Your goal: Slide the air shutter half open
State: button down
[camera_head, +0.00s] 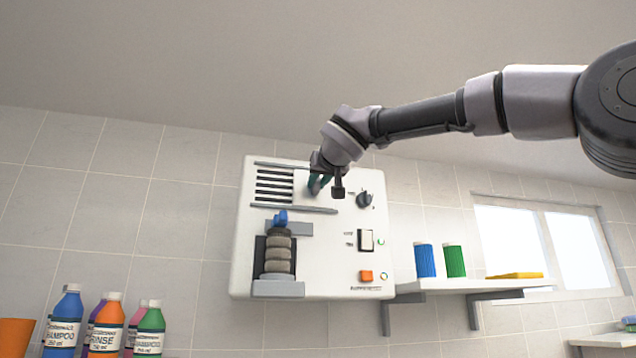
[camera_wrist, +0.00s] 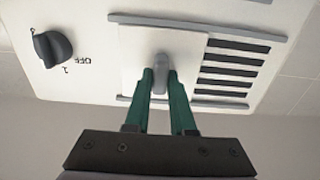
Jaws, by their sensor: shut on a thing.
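The air shutter (camera_wrist: 138,58) is a pale flat plate between two grey rails on the white wall unit. A grey knob (camera_wrist: 160,72) stands up from it. The dark vent slots (camera_wrist: 232,68) beside the plate are bare over the part that shows; in the head view the slots (camera_head: 273,185) are at the unit's upper left. My gripper (camera_head: 318,184) is at the shutter, right of the slots, and hides most of it there. In the wrist view its green fingers (camera_wrist: 161,82) are shut on the knob, one on each side.
Bottles (camera_head: 108,325) stand lower left. A shelf (camera_head: 450,286) with two cups is at the right.

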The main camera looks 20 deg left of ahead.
aim_at(295, 185)
jog(key=s+a, duration=0.1)
jog(key=a, duration=0.1)
jog(key=s+a, duration=0.1)
jog(key=a, duration=0.1)
jog(key=shift+s, duration=0.4)
jog(key=c, duration=0.8)
grip_release()
jog(key=shift+o, duration=0.2)
jog(key=v, duration=1)
jog(key=shift+s+d, duration=0.25)
jog(key=shift+s, duration=0.05)
